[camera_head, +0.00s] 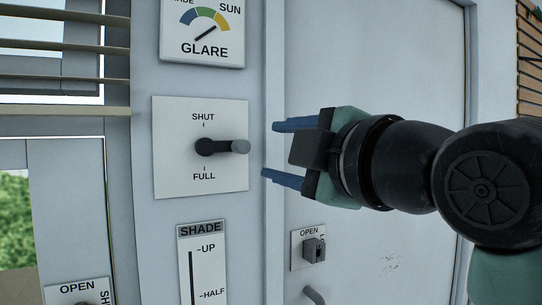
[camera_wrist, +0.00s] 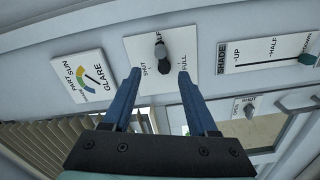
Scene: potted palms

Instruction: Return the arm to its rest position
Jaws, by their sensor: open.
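My gripper (camera_head: 268,150) is open and empty, with two blue fingers spread apart. In the head view it points left from my black and teal arm, just right of a white panel (camera_head: 175,170) marked SHUT and FULL. The panel's dark lever (camera_head: 222,147) points to the right, between the two marks, with its grey tip a little apart from the fingers. In the wrist view the open fingers (camera_wrist: 157,75) point toward the same panel, and the lever (camera_wrist: 162,56) shows between and beyond them.
A GLARE dial (camera_head: 203,30) is above the lever panel. A SHADE slider (camera_head: 202,265) is below. A small OPEN switch (camera_head: 314,249) and a grey handle (camera_head: 314,295) are below my gripper. Window blinds (camera_head: 60,80) are at the left.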

